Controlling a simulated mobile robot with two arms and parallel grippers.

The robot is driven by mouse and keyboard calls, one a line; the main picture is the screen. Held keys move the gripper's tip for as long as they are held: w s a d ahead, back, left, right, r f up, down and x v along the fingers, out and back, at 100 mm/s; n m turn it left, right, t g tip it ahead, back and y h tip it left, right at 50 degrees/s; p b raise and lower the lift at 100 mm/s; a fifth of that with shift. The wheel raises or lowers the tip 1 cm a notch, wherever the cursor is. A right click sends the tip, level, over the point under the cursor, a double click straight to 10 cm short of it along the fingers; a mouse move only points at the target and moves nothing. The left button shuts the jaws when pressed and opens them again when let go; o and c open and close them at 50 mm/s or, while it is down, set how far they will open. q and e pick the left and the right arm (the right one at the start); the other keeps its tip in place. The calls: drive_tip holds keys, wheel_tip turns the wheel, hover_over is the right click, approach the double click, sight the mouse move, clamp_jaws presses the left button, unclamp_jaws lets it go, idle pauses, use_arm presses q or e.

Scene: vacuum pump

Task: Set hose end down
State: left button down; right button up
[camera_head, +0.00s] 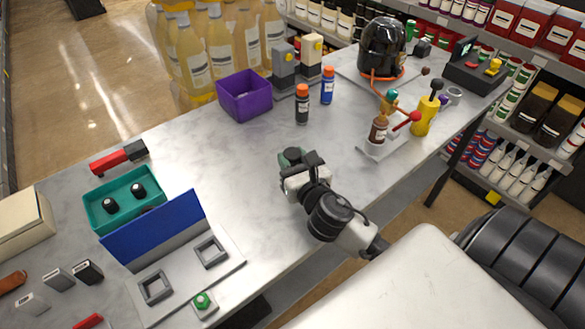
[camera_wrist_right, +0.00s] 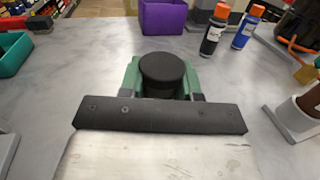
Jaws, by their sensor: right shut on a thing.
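My right gripper (camera_head: 294,160) is over the middle of the grey tabletop. It is shut on a black round-topped piece (camera_wrist_right: 162,74) with green parts at its sides. I cannot tell whether this piece is the hose end, or how close its underside is to the table. An orange hose (camera_head: 374,88) shows at the black domed vessel (camera_head: 382,48) at the back right. It runs toward a small stand (camera_head: 375,149) with a brown bottle (camera_head: 379,130), where its end is unclear. My left gripper is not in view.
A purple bin (camera_head: 245,96), an orange-capped black bottle (camera_head: 302,106) and a blue bottle (camera_head: 327,87) stand behind my gripper. The tabletop (camera_head: 225,172) left of my gripper is clear.

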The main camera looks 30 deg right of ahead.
drive_tip(key=shift+f, duration=1.4)
drive_tip(key=shift+f+b, duration=0.1)
drive_tip(key=shift+b, duration=0.2)
drive_tip(key=o, duration=0.5)
drive_tip(key=shift+f, duration=0.1)
drive_tip(key=o, duration=0.4)
drive_tip(key=shift+o, duration=0.2)
